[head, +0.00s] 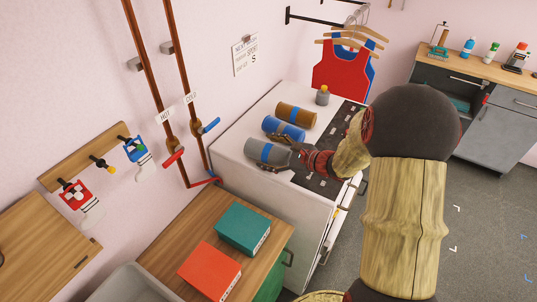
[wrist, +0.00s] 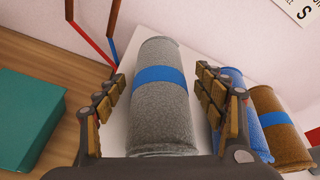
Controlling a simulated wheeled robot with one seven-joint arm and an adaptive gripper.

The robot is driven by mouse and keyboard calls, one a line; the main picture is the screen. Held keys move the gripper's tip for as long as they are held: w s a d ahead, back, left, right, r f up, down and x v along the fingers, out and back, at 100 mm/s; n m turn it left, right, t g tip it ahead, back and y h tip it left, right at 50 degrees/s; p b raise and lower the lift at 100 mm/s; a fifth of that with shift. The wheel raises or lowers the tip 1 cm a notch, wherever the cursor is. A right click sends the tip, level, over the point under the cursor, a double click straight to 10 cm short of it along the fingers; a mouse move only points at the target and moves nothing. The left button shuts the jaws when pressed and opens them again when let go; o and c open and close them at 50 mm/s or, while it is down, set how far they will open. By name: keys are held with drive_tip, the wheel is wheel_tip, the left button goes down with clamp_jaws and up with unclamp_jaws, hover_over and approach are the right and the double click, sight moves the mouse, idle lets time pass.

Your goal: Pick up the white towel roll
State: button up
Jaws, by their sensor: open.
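A pale grey towel roll (head: 266,152) with a blue band lies on the white cabinet top; no purer white roll is in view. In the wrist view the grey roll (wrist: 160,105) lies lengthwise between the two fingers of my gripper (wrist: 163,78). The fingers are open, one on each side, with a small gap visible at the left; contact on the right is unclear. In the head view my gripper (head: 284,156) is at the right end of this roll. A blue roll (head: 284,128) and a brown roll (head: 296,114) lie beyond it.
The blue roll (wrist: 250,125) is close to my right finger in the wrist view. A grey bottle (head: 322,96) stands farther back. A wooden counter in front holds a teal box (head: 243,229) and a red box (head: 209,272).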

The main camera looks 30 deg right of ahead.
drive_tip(key=shift+x, duration=0.95)
drive_tip(key=c, duration=1.4)
